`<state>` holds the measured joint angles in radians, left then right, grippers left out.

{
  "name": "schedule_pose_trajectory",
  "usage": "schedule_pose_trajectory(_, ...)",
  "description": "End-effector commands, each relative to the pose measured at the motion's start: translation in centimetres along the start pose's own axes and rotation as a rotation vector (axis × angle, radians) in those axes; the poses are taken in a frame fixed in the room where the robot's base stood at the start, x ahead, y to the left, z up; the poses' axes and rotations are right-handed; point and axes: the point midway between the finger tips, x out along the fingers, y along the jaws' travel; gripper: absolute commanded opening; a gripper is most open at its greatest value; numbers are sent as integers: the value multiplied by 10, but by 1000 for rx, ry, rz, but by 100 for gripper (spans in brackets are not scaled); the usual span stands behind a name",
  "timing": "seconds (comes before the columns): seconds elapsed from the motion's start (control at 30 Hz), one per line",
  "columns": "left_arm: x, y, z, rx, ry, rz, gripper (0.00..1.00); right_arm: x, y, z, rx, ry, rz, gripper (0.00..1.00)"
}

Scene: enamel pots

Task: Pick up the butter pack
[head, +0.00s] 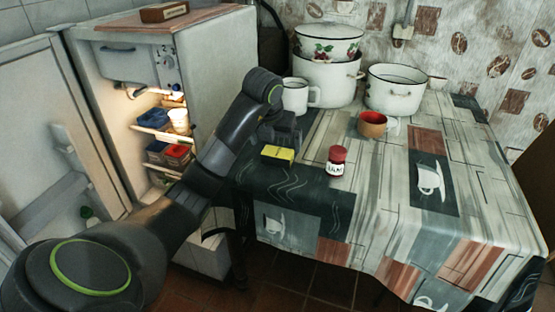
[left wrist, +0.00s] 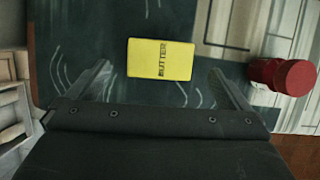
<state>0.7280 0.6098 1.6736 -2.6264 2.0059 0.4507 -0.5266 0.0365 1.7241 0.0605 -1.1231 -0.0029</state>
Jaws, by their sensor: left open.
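The butter pack (head: 278,153) is a small yellow block lying flat on the table near its left edge. In the left wrist view the butter pack (left wrist: 160,59) shows its printed label, ahead of and between the two fingers. My left gripper (head: 287,136) is above the table just behind the pack in the head view, pointing down. In the left wrist view my left gripper (left wrist: 160,78) is open and empty, with its fingers spread wider than the pack. My right gripper is not in view.
A red-lidded jar (head: 336,162) stands right of the butter pack; it also shows in the left wrist view (left wrist: 295,77). A red mug (head: 373,125), a white mug (head: 295,97) and enamel pots (head: 394,92) stand farther back. An open fridge (head: 130,75) is at left.

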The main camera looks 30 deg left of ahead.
Motion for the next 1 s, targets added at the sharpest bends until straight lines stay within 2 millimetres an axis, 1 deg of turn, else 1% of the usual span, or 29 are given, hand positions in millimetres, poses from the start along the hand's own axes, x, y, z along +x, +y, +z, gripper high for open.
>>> schedule_pose_trajectory(0.17, 4, 0, 0, 0, 1, 0, 100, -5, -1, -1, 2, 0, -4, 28)
schedule_pose_trajectory(0.27, 17, 0, -2, 0, 3, 0, 100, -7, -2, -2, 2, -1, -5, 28)
schedule_pose_trajectory(0.4, 39, -1, -3, -1, 4, 0, 100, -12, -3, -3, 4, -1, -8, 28)
schedule_pose_trajectory(0.5, 50, 0, -2, 0, 2, 0, 100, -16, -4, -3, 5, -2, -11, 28)
schedule_pose_trajectory(0.6, 54, 0, -2, 0, 0, 0, 100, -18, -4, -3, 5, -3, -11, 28)
schedule_pose_trajectory(0.77, 54, 0, -2, 1, 0, 0, 100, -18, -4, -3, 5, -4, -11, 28)
schedule_pose_trajectory(0.8, 54, 0, -2, 1, 0, 0, 99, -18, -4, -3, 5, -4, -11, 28)
schedule_pose_trajectory(0.87, 53, 0, -2, 1, 0, 0, 91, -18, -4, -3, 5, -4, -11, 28)
schedule_pose_trajectory(1.0, 53, 0, -2, 1, 0, 0, 72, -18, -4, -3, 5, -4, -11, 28)
